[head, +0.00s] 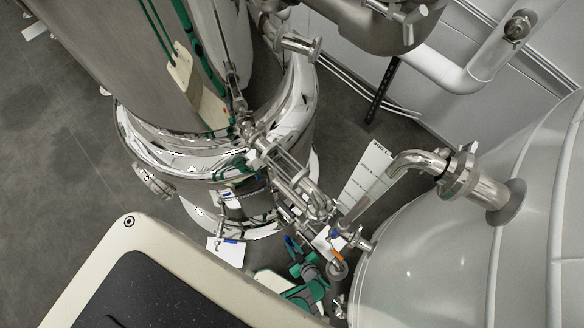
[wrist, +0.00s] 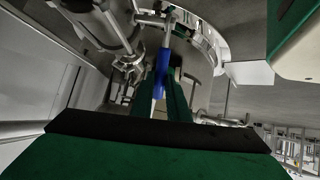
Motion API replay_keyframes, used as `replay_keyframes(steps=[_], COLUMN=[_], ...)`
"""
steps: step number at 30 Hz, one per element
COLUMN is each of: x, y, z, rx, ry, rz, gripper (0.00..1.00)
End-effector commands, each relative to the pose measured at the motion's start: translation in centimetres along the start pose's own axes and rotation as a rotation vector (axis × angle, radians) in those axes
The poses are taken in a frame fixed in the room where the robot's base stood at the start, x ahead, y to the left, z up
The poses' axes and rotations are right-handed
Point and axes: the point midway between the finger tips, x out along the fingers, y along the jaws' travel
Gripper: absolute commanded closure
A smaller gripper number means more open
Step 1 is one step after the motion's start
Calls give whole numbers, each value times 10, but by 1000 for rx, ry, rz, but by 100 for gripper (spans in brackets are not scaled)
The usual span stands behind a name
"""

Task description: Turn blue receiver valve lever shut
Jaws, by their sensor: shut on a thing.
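The blue valve lever (wrist: 161,72) stands between the two green fingers of my gripper (wrist: 163,92) in the wrist view. It runs lengthwise between them, its far end reaching past the fingertips toward the metal pipework. My gripper is shut on this lever. In the head view, my green and grey gripper (head: 304,266) is at the lower middle, below the clamped pipe fittings. A small blue part of the lever (head: 290,242) shows at its upper left. The valve body is mostly hidden by fittings and my gripper.
An orange lever (head: 336,256) is close to the right of my gripper. Another small blue handle (head: 230,240) sits by a white tag at left. A polished steel vessel (head: 282,150) stands behind, and a large pale tank (head: 450,260) fills the right. Steel piping (head: 400,165) crosses between.

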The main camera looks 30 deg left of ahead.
Motion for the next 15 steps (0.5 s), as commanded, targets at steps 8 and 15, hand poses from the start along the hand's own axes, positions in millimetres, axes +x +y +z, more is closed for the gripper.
replay_keyframes(steps=[8, 15], x=[-1, 0], y=[5, 3], z=[-1, -1], rx=[1, -2], ry=[4, 2], rz=[8, 1], gripper=[69, 67])
